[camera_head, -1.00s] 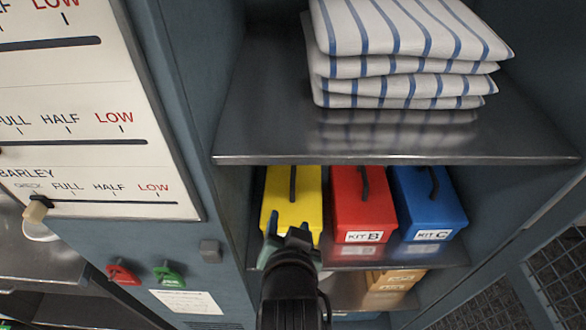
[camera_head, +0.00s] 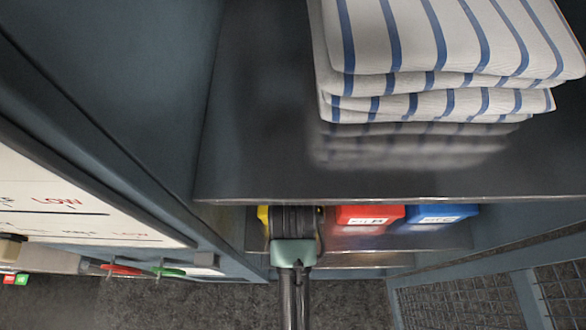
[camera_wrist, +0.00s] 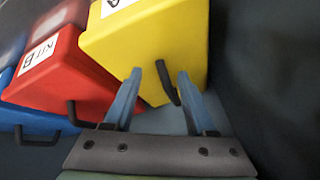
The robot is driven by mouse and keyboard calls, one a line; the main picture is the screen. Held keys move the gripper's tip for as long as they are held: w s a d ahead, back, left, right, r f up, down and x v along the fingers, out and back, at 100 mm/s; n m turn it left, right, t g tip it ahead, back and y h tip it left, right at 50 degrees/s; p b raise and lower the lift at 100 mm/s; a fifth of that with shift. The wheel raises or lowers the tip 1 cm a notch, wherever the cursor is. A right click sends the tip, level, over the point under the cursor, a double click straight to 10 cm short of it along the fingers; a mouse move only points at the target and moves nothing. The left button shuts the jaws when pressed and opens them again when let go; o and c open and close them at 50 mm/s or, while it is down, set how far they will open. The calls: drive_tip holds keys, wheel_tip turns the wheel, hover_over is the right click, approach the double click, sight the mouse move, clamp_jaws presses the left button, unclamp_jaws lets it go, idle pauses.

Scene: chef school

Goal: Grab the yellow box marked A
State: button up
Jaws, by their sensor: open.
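The yellow box (camera_wrist: 150,40) fills the top middle of the wrist view, with part of its white label marked A (camera_wrist: 112,5) at the top edge. Its black handle (camera_wrist: 166,80) shows between the two blue-grey fingers of my gripper (camera_wrist: 160,80), which is open and empty. I cannot tell how deep the fingers reach past the handle. In the head view only a yellow sliver of the box (camera_head: 262,214) shows on the lower shelf; my arm hides the rest, and the fingertips are hidden there too.
The red box marked B (camera_head: 368,216) and the blue box (camera_head: 436,215) stand to the right of the yellow one. The upper shelf (camera_head: 260,150) with folded striped towels (camera_head: 440,40) lies above my gripper. A dark surface (camera_wrist: 265,80) is right of the box in the wrist view.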

drive_tip(key=shift+w, duration=0.8)
drive_tip(key=w+p, duration=0.1)
drive_tip(key=w, duration=0.4)
drive_tip(key=shift+w+r, duration=0.1)
drive_tip(key=shift+w+f+p, duration=0.25)
drive_tip(key=shift+f+p, duration=0.1)
drive_tip(key=shift+f, duration=0.2)
clamp_jaws()
drive_tip(key=shift+d, duration=0.1)
drive_tip(key=shift+w+r, duration=0.1)
